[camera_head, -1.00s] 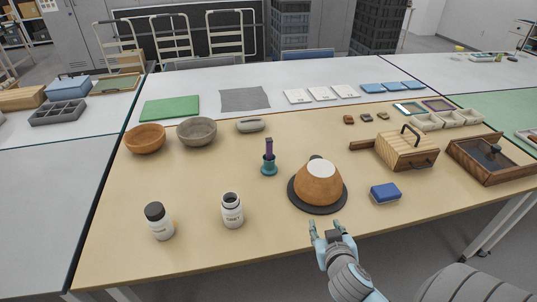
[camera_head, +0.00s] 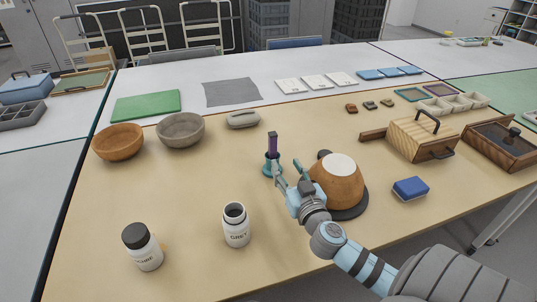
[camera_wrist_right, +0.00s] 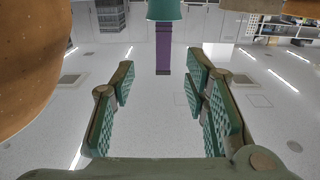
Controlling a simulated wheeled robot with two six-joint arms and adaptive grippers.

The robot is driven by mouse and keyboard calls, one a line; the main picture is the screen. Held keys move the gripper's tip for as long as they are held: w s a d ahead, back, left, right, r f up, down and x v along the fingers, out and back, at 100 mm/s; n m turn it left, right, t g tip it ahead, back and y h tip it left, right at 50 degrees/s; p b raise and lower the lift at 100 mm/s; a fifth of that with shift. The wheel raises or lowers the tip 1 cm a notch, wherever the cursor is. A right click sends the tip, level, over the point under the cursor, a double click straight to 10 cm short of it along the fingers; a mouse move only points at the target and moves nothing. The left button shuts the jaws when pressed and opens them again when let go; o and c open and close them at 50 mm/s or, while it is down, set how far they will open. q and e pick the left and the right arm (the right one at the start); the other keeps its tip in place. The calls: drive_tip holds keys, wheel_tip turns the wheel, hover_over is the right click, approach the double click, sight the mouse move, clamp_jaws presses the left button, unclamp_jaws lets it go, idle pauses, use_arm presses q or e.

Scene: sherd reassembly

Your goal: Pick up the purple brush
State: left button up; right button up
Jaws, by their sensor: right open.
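The purple brush (camera_head: 272,144) stands upright in a teal holder (camera_head: 270,166) near the middle of the table. In the right wrist view, the purple brush (camera_wrist_right: 163,50) shows upside down, with the teal holder (camera_wrist_right: 164,9) at the top edge. My right gripper (camera_head: 288,172) is open and empty, just right of the brush and holder. In the right wrist view the brush lies ahead, in line with the gap between the fingers (camera_wrist_right: 163,88), and apart from them. The holder is partly hidden by the gripper in the head view. My left gripper is not in view.
An orange-brown vessel (camera_head: 340,183) on a dark round stand (camera_head: 347,213) sits close beside my right gripper. Two white jars (camera_head: 236,226) (camera_head: 144,250) stand at the front left. Bowls (camera_head: 180,131) (camera_head: 118,142) lie behind. The table left of the brush is clear.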

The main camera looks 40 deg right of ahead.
sight(274, 149)
drive_tip(key=x, duration=1.1)
drive_tip(key=shift+w+a+f, duration=0.15)
drive_tip(key=shift+a+f, duration=0.05)
clamp_jaws()
